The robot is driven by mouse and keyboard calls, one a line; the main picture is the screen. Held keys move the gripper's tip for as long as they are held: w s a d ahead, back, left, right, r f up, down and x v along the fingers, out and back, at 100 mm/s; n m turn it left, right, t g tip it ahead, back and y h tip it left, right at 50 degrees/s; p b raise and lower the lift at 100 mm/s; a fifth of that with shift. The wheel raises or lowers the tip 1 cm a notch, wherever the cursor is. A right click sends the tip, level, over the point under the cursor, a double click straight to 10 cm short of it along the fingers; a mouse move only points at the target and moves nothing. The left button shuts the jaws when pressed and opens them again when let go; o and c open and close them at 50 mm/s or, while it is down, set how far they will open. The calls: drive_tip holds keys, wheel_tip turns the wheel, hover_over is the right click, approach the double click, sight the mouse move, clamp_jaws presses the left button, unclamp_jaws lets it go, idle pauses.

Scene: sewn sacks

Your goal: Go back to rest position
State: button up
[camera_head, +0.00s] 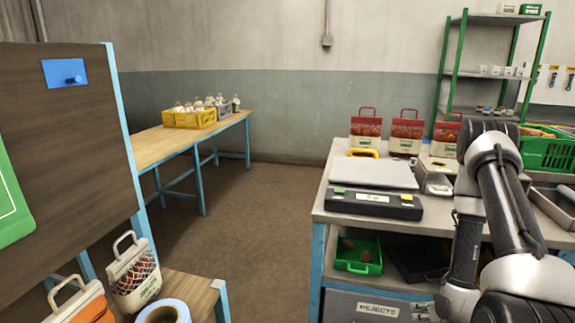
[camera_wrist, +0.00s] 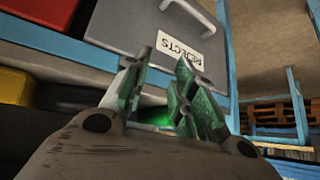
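My gripper (camera_wrist: 162,88) shows in the wrist view with its green-padded fingers apart and nothing held between them. It points toward the front of the workbench's lower part, near the grey box labelled REJECTS (camera_wrist: 150,30). In the head view my arm is folded at the right, in front of the workbench (camera_head: 340,212); the gripper itself is hidden or out of frame there. The REJECTS box also shows low in the head view (camera_head: 345,306).
On the workbench stand a scale (camera_head: 372,175) and several red sacks (camera_head: 407,132). A green crate (camera_head: 545,153) sits at the right, and a green tray (camera_head: 358,255) on the lower shelf. A wooden table (camera_head: 160,147) stands far left. A small table (camera_head: 190,290) holds sacks. Open floor lies between.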

drive_tip(key=s+d+g, duration=0.2)
drive_tip(key=s+g, duration=0.3)
drive_tip(key=s, duration=0.2)
drive_tip(key=s+r+m+g+h, duration=0.15)
drive_tip(key=s+r+g, duration=0.25)
drive_tip(key=r, duration=0.8)
drive_tip(key=s+a+r+t, duration=0.2)
drive_tip(key=a+r, duration=0.1)
drive_tip(key=r, duration=0.9)
drive_tip(key=s+a+r+t, duration=0.1)
drive_tip(key=s+a+r, duration=0.1)
drive_tip(key=r, duration=1)
drive_tip(key=s+a+r+t, duration=0.2)
drive_tip(key=s+a+r, duration=0.1)
drive_tip(key=r, duration=0.8)
drive_tip(key=shift+a+r+n+t, duration=0.3)
drive_tip(key=shift+a+r+n, duration=0.15)
drive_tip(key=shift+a, duration=0.4)
drive_tip(key=shift+s, duration=0.1)
